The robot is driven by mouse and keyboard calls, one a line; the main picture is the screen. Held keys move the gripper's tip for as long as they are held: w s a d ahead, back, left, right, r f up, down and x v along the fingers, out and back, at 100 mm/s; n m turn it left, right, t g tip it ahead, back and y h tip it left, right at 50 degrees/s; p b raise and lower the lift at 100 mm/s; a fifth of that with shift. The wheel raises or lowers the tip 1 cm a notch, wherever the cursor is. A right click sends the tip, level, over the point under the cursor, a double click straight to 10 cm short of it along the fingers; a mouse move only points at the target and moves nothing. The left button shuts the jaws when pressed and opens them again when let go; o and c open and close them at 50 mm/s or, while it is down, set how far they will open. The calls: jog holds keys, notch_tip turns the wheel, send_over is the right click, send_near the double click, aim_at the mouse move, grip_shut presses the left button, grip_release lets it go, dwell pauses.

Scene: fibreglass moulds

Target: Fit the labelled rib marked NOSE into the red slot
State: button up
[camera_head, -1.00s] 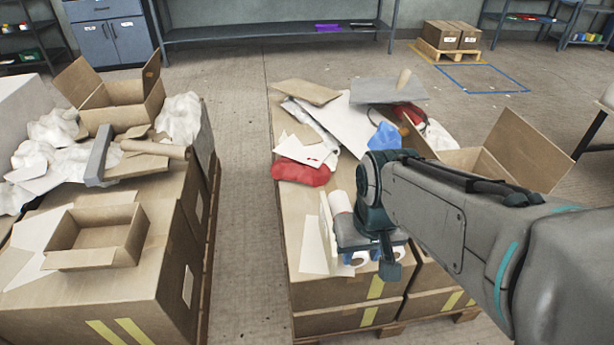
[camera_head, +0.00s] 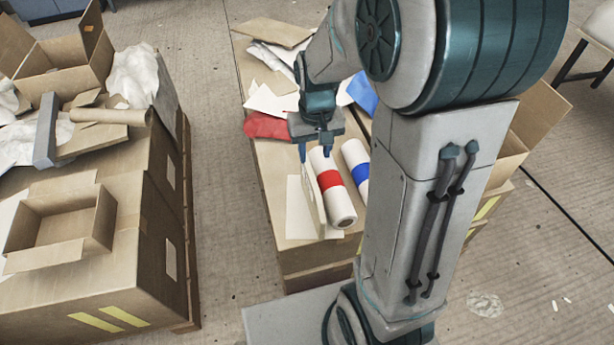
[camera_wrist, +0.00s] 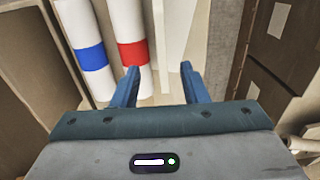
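My gripper (camera_head: 315,152) points down over the right-hand stack of boxes, at the far end of the rolls. Its two blue fingers stand apart in the wrist view (camera_wrist: 159,85), with nothing visibly held. A thin cream board (camera_head: 313,195) stands on edge just left of a white roll with a red band (camera_head: 331,180). In the wrist view the pale board (camera_wrist: 173,45) lies ahead of the gap between the fingers, beside the red-banded roll (camera_wrist: 132,53). I can read no NOSE label, and I cannot make out a red slot.
A blue-banded white roll (camera_head: 356,163) lies to the right. A flat cream sheet (camera_head: 297,215) lies under the board. A red bag (camera_head: 268,126) and loose sheets lie behind. The left stack (camera_head: 110,225) holds boxes and scraps. A floor aisle (camera_head: 222,180) separates the stacks.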

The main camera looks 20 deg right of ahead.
aim_at(313, 180)
jog(key=f, duration=0.3)
jog(key=f+b, duration=0.1)
jog(key=f, duration=0.2)
jog(key=w+f+b, duration=0.1)
jog(key=f, duration=0.5)
jog(key=f+b, duration=0.1)
jog(key=shift+s+a+f, duration=0.15)
jog(key=shift+s+f, duration=0.15)
jog(key=shift+s, duration=0.1)
jog(key=shift+f, duration=0.6)
grip_shut()
